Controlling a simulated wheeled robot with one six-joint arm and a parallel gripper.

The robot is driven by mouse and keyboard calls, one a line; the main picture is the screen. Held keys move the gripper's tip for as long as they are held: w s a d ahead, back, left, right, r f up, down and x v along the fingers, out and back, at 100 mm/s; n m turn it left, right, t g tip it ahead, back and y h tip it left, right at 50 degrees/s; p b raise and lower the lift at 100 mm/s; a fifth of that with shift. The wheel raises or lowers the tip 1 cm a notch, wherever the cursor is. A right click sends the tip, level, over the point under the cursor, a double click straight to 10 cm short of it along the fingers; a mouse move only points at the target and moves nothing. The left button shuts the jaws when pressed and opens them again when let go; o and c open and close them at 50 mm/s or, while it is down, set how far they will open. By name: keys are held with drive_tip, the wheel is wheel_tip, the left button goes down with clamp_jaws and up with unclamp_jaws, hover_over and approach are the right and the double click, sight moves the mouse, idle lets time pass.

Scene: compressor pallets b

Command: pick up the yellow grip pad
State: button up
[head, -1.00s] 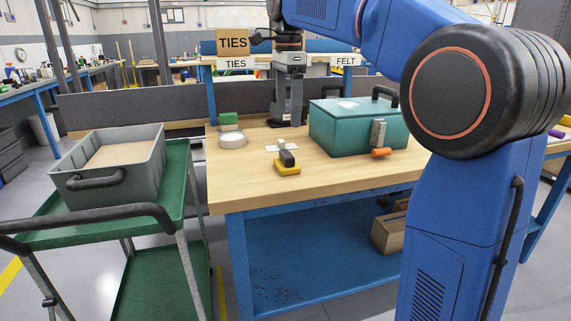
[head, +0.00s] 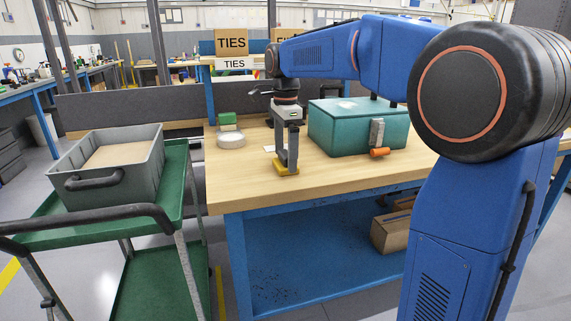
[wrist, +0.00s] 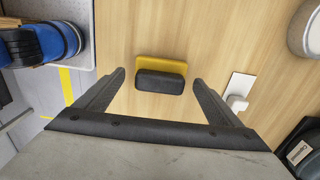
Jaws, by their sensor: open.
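The yellow grip pad (head: 285,169) lies on the wooden bench top (head: 330,180), near its front edge. In the wrist view the yellow pad (wrist: 160,66) carries a black block-like handle on top. My gripper (head: 286,162) points down over the pad in the head view and hides most of its handle. In the wrist view my gripper (wrist: 159,80) is open, with one finger on each side of the pad and a gap between each finger and the handle. Whether the fingertips are level with the handle cannot be told.
A teal toolbox (head: 350,128) with an orange cylinder (head: 379,152) in front stands to the right. A white roll (head: 231,140) and a green block (head: 228,118) are behind left. A white card (wrist: 238,90) lies beside the pad. A grey bin (head: 110,175) sits on the green cart.

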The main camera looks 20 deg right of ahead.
drive_tip(key=shift+f, duration=0.8)
drive_tip(key=c, duration=1.2)
drive_tip(key=shift+o, duration=0.2)
drive_tip(key=shift+r, duration=0.1)
